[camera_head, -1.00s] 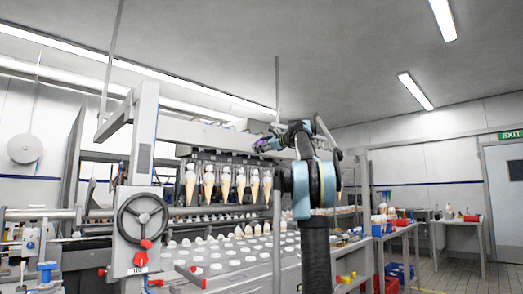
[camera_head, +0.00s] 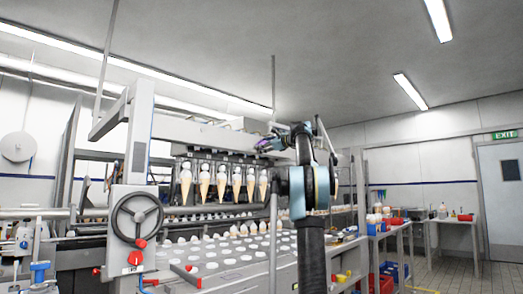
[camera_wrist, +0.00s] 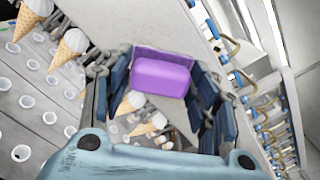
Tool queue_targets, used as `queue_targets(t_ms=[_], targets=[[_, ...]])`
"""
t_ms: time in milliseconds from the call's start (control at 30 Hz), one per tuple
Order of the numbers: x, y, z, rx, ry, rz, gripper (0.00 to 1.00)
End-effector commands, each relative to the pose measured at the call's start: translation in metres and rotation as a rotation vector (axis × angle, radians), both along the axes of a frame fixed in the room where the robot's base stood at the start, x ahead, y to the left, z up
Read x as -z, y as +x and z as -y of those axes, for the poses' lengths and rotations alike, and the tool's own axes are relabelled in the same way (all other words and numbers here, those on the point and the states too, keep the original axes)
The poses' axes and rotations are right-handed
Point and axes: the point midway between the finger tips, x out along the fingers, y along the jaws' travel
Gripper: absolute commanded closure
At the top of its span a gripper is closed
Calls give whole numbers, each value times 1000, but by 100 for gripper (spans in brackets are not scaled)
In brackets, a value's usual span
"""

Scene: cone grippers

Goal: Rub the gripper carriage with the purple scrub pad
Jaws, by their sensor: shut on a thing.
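My gripper (camera_wrist: 155,92) is shut on the purple scrub pad (camera_wrist: 162,77), which sits between the two dark blue fingers in the wrist view. In the head view my gripper (camera_head: 268,145) is small, with a bit of purple at it, at the right end of the gripper carriage (camera_head: 215,157). The carriage is a long grey beam with a row of cone grippers holding ice cream cones (camera_head: 221,185). In the wrist view a pale grey surface (camera_wrist: 135,25) lies right behind the pad. I cannot tell whether the pad touches it.
A perforated tray bed (camera_head: 225,255) with white cups lies below the carriage. A handwheel (camera_head: 137,217) is on the machine's left frame. A vertical grey post (camera_head: 273,240) stands left of my arm. Side tables (camera_head: 395,230) and open floor are at right.

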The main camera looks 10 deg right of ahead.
Motion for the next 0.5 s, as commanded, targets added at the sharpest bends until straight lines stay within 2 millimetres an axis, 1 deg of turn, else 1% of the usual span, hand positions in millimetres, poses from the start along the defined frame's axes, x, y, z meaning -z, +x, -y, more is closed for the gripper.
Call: queue_targets(t_ms=[233,500], targets=[[0,12,13,0,0,0,64],[0,17,19,0,0,0,64]])
